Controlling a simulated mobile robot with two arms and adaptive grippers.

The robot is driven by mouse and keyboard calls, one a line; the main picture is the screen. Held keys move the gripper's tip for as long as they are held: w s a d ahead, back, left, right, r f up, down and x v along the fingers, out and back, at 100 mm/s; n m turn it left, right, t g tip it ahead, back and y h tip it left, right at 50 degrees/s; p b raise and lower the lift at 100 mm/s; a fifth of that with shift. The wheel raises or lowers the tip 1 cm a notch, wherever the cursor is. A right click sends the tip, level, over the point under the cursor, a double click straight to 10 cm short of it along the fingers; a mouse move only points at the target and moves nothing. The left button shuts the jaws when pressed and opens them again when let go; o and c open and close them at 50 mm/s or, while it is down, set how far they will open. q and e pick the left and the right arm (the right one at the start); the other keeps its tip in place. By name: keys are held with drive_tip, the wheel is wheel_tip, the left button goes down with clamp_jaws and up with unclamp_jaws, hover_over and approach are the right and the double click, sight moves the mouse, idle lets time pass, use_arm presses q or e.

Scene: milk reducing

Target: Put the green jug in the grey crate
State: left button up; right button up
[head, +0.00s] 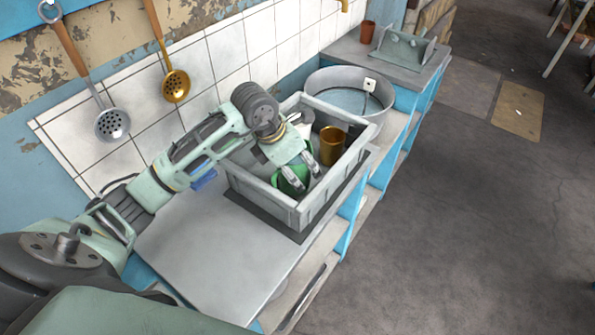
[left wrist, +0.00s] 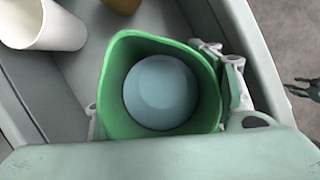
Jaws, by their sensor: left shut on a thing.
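The green jug (head: 289,181) is inside the grey crate (head: 264,200), near the crate's front left part in the head view. My left gripper (head: 305,178) reaches down into the crate and is shut on the jug. In the left wrist view the jug (left wrist: 114,88) shows from above, upright, with a pale blue round area inside it. Parts of my left gripper (left wrist: 165,100) show on both sides of it. Whether the jug's base touches the crate floor is hidden. My right gripper is not in view.
A gold mug (head: 332,146) and a white cup (head: 303,119) also stand in the crate; the white cup (left wrist: 42,22) is left of the jug in the wrist view. A round metal tub (head: 372,106) is behind the crate. The counter (head: 215,245) in front is clear.

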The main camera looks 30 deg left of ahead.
use_arm(q)
wheel_tip(320, 180, down, 2)
drive_tip(key=shift+f, duration=0.2)
drive_tip(key=o, duration=1)
drive_tip(key=shift+f, duration=0.15)
drive_tip(key=o, duration=0.5)
